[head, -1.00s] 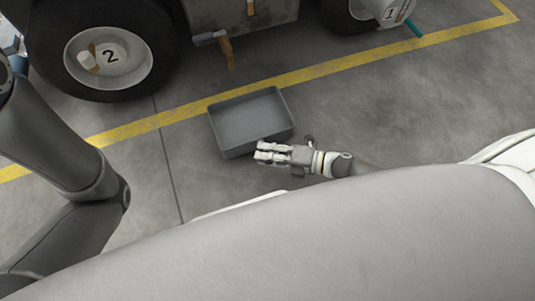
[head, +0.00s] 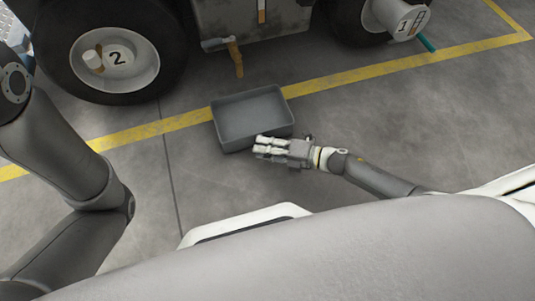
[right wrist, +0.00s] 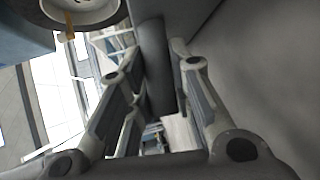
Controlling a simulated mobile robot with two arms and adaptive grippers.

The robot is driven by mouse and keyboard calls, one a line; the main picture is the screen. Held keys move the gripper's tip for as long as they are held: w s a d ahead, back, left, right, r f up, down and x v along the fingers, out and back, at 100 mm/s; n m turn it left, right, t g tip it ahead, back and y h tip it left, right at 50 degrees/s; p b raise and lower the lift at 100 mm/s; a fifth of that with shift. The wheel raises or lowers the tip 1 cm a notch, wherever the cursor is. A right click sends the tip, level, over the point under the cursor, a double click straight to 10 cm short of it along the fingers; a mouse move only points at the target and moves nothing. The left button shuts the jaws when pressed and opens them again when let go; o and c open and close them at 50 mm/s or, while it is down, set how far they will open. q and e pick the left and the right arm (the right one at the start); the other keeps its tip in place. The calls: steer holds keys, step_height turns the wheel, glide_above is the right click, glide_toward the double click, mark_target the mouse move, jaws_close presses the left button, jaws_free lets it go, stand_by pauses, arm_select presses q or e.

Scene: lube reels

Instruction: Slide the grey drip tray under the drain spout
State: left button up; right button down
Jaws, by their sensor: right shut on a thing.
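The grey drip tray (head: 250,118) is an open, empty box on the concrete floor, its far edge touching the yellow line. The brown drain spout (head: 237,62) hangs under the vehicle, just beyond the tray's far rim; the tray lies nearer to me than the spout. My right gripper (head: 259,147) is shut on the tray's near wall. In the right wrist view a dark wall of the drip tray (right wrist: 155,70) stands between the fingers. My left gripper is out of view; only my left arm shows.
A wheel marked 2 (head: 115,57) stands at the back left and a reel marked 1 (head: 405,22) at the back right. A teal handle (head: 427,44) juts from the reel. The yellow line (head: 345,77) crosses the floor. The floor right of the tray is clear.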

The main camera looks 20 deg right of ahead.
mark_target(258, 131)
steer(key=shift+w+a+b, duration=0.15)
steer(key=shift+w+b, duration=1.3)
steer(key=shift+w, duration=2.65)
steer(key=c, duration=1.2)
jaws_free()
steer(key=shift+f, duration=0.1)
